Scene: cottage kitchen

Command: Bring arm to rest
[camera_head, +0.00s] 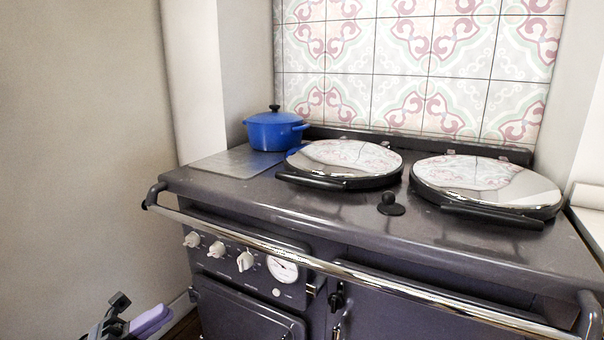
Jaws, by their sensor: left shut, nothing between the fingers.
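My left gripper (119,308) shows at the bottom left, low in front of the cream wall and left of the stove. Its dark fingers are shut with nothing between them. A purple part beside it looks like part of my arm. The gripper is apart from the stove (300,213). My right gripper is out of the picture.
The dark range stove has a chrome rail (330,268) along its front. A blue lidded pot (274,132) stands at the back left of its top. Two shiny round hob lids (345,158) (485,182) are down. A small black knob-like thing (390,205) lies between them.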

